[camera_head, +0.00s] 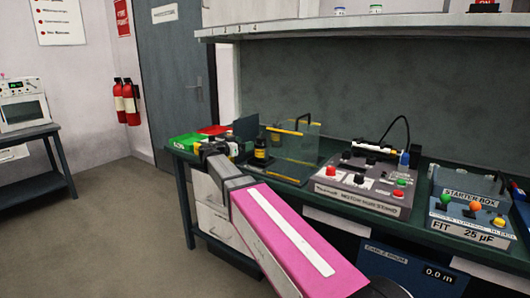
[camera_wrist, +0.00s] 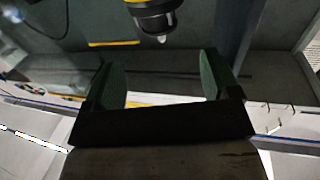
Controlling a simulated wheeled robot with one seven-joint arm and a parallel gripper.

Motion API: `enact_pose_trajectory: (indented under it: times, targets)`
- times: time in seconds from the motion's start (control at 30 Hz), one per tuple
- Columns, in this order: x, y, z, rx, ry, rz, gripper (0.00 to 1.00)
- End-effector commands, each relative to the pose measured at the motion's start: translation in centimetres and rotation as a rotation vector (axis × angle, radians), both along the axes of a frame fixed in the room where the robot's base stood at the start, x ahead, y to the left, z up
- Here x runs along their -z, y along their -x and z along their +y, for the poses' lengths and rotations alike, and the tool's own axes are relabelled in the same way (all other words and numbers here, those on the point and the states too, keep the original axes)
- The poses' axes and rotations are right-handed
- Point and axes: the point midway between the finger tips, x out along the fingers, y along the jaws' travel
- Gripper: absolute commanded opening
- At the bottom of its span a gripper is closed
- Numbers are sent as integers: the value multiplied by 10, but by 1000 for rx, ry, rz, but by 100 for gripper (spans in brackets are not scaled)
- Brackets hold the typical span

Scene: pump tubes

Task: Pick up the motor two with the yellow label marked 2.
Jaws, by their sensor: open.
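A dark upright motor with a yellow band (camera_head: 261,154) stands on the green bench, right of my gripper in the head view. In the wrist view a dark body with a yellow band and a pale tip (camera_wrist: 152,18) shows at the top edge, beyond my fingers; it appears to be the same motor. No number can be read on it. My gripper (camera_wrist: 163,76) is open, its two fingers apart with nothing between them. In the head view my gripper (camera_head: 232,144) is small and partly hidden by my arm, close to the motor's left.
A clear guard with yellow edges (camera_head: 305,143) stands just right of the motor. Green (camera_head: 187,141) and red (camera_head: 214,130) items lie at the bench's left end. A motor run stand (camera_head: 365,182) and starter box (camera_head: 468,205) fill the right. A shelf (camera_head: 370,25) hangs above.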

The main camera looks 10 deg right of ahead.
Motion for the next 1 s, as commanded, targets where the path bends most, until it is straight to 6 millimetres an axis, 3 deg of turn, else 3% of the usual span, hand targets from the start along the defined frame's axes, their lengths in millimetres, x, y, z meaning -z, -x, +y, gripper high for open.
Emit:
enact_pose_trajectory:
  times: [1.0]
  targets:
    - [-1, -56, -92, 1, -1, 1, 82]
